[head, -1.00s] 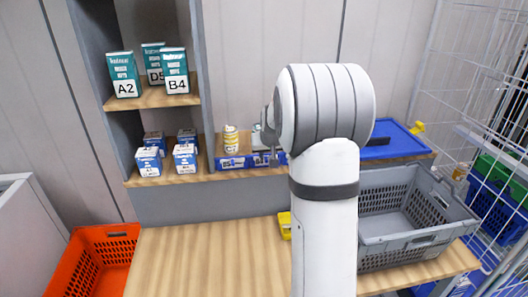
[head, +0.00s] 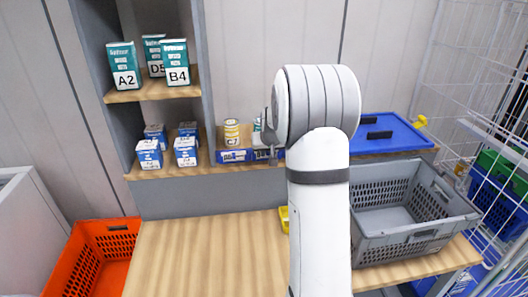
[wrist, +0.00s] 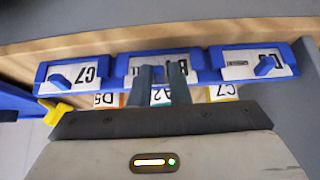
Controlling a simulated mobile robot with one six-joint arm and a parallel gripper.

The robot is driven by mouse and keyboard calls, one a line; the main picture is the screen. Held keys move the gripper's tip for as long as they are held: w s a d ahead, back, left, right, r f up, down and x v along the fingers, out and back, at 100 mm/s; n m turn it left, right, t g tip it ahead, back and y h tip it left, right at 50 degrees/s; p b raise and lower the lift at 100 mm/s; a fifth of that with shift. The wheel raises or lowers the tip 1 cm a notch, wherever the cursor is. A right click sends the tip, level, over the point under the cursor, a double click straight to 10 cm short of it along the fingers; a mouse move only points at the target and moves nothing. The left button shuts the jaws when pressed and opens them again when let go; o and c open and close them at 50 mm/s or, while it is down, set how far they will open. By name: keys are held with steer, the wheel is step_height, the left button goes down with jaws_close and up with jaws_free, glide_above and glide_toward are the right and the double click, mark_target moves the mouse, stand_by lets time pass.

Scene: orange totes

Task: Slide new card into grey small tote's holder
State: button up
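A row of blue card strips (wrist: 118,68) lies along a wooden shelf edge, each holding a white card with upside-down print. The left card (wrist: 90,72) reads C7 and has a blue knob, as does the right card (wrist: 245,62). My gripper (wrist: 163,72) has its two dark fingers over the middle card (wrist: 150,64); whether they hold its knob is unclear. In the head view, my arm hides most of the gripper. A grey tote (head: 425,240) stands at the right; its card holder cannot be made out.
Labelled boxes (head: 124,68) stand on the left shelves. An orange tote (head: 95,260) is at lower left. The wooden table (head: 205,255) is clear at its left; a wire rack (head: 490,130) is right.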

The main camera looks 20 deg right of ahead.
steer(key=shift+c, duration=1.4)
step_height(320, 180, up, 6)
steer(key=s+p, duration=0.1)
steer(key=p, duration=0.1)
steer(key=shift+a+p, duration=0.15)
steer(key=shift+p, duration=0.15)
